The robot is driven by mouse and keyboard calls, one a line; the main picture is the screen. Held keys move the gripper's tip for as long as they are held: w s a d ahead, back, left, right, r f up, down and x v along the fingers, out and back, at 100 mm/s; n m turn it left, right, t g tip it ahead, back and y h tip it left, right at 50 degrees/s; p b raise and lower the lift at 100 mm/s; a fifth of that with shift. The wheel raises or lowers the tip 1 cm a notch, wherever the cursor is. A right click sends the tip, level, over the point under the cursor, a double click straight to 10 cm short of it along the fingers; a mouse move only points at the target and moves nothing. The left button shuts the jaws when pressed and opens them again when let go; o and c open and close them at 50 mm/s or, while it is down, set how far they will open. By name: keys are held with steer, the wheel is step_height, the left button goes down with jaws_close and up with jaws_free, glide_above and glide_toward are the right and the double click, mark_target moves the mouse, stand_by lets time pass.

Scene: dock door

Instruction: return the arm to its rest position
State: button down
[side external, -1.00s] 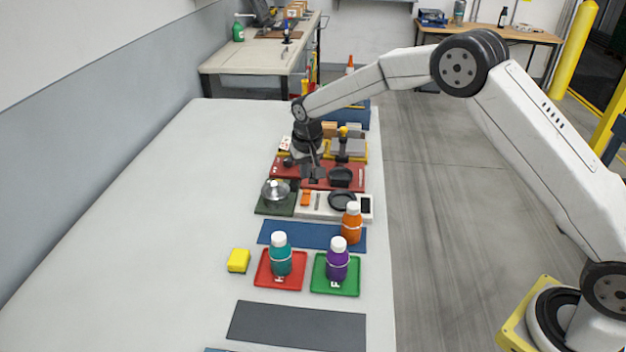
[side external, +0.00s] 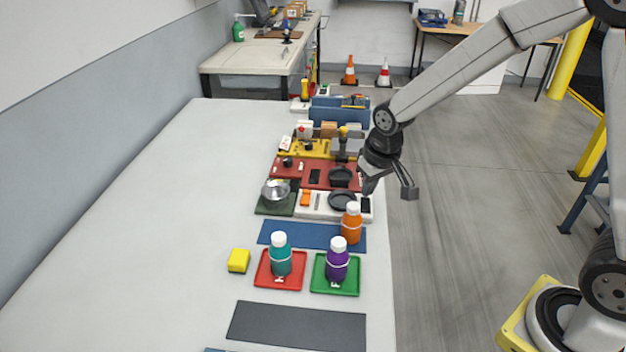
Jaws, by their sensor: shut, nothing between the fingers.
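My gripper (side external: 391,187) hangs from the dark wrist at the end of my white arm. In the side external view it is in the air by the right edge of the long light table (side external: 150,230), around the level of the red board (side external: 290,172) and the white tray (side external: 312,212). It is shut and holds nothing. It appears clear of the objects on the table, though its exact height cannot be told. No mark for a rest position shows.
An orange bottle (side external: 351,224) stands on a blue mat. A teal bottle (side external: 280,255) is on a red tray, and a purple bottle (side external: 337,260) on a green tray. A yellow block (side external: 238,260) lies left.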

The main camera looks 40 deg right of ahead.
steer(key=s+d+n, duration=0.1)
steer(key=s, duration=1.2)
steer(key=shift+f, duration=0.35)
